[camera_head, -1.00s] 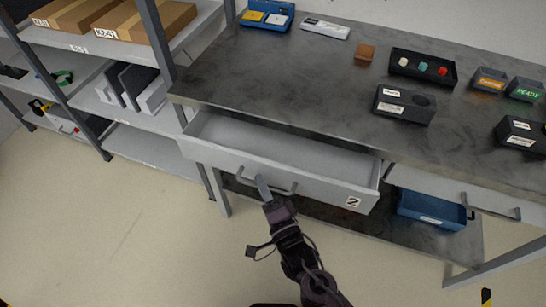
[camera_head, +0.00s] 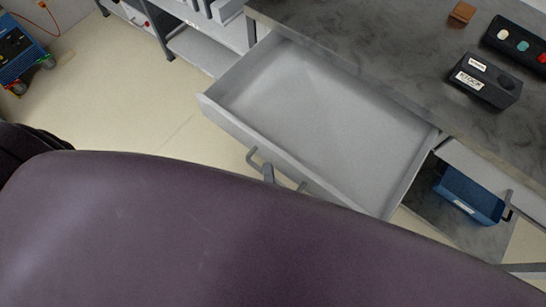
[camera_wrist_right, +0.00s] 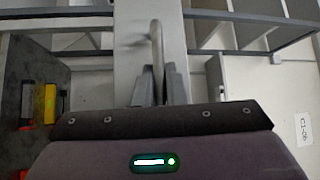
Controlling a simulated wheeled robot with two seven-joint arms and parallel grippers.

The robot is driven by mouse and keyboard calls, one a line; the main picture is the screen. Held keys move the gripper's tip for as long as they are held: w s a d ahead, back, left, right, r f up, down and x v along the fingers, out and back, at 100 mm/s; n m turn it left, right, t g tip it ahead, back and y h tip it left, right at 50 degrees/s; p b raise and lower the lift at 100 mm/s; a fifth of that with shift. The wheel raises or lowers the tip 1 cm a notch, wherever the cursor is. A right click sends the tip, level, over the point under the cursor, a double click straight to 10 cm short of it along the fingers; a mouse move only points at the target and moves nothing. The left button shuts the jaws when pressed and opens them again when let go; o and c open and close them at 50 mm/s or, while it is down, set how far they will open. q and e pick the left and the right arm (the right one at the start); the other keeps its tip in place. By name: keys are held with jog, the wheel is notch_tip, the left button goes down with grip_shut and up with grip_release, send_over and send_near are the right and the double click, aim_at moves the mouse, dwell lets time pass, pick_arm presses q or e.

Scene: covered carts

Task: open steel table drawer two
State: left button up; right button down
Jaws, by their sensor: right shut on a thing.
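Drawer two (camera_head: 310,110) of the steel table (camera_head: 345,35) is pulled far out in the head view, and its empty inside shows. Its front carries a bar handle (camera_head: 254,160). My right gripper (camera_head: 269,172) is at the handle, with only a fingertip showing above my large purple arm link. In the right wrist view the two fingers of my right gripper (camera_wrist_right: 161,85) are closed around the handle (camera_wrist_right: 157,50). The drawer's number label is hidden in the head view. My left gripper is not in view.
A black box (camera_head: 485,80), a brown block (camera_head: 462,12) and a black button tray (camera_head: 518,42) stand on the tabletop. A blue bin (camera_head: 468,194) sits on the lower shelf at right. Bare floor lies left of the drawer.

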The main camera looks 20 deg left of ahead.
jog(key=c, duration=1.5)
grip_release()
jog(key=shift+s, duration=0.1)
jog(key=b+v, duration=0.1)
jog(key=v, duration=0.6)
jog(key=shift+s+d, duration=0.2)
jog(key=shift+s, duration=0.1)
jog(key=shift+f, duration=0.1)
